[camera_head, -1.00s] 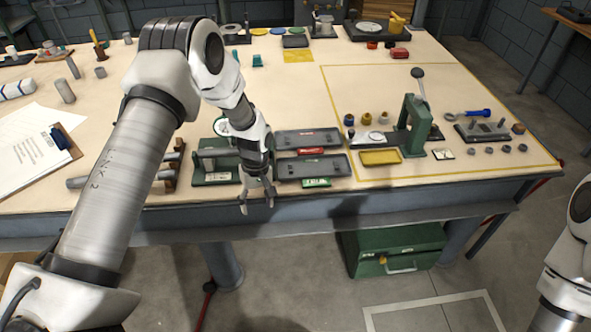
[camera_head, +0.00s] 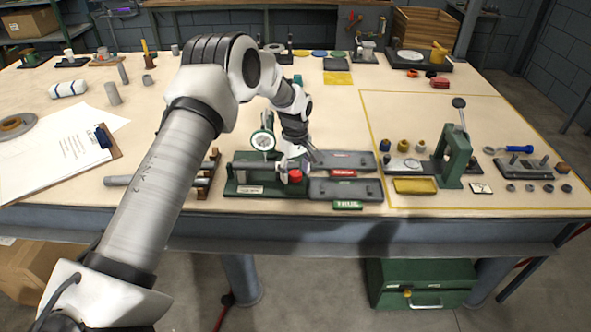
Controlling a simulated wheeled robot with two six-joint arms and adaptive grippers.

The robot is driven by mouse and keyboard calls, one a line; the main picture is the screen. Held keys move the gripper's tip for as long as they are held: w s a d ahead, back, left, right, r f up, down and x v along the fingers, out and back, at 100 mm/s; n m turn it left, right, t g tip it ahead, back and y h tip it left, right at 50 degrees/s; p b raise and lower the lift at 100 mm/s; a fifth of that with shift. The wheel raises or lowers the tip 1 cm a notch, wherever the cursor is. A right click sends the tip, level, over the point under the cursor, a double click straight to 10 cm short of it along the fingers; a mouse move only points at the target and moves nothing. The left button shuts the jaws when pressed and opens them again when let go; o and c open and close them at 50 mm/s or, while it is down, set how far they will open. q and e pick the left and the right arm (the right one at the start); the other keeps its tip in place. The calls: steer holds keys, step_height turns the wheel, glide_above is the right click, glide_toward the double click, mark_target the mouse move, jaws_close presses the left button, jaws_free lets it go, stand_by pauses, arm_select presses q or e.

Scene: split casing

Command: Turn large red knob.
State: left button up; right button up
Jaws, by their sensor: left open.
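A red knob (camera_head: 295,176) shows at the right end of a green fixture (camera_head: 240,187) near the front edge of the table. The fixture carries a round white dial (camera_head: 263,141) and a grey horizontal bar. My left gripper (camera_head: 313,156) is over the right end of the fixture, just above and behind the knob in the picture. Its fingers are small and partly hidden by its own wrist; they look open and empty. I cannot tell whether any part of it touches the knob. My right gripper is out of view.
Two dark grey trays (camera_head: 345,189) with red and green labels lie right of the fixture. A green press (camera_head: 455,157) and small parts stand inside the yellow outline.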

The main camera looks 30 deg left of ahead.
arm_select(q)
steer(key=shift+d+r, duration=0.1)
steer(key=c, duration=1.1)
steer(key=shift+c, duration=0.2)
steer(key=shift+s+m, duration=0.1)
steer(key=shift+m, duration=0.3)
steer(key=m+p, duration=0.1)
steer(key=m, duration=0.2)
steer(key=shift+m, duration=2.1)
steer(key=o, duration=1.1)
steer(key=shift+o, duration=0.2)
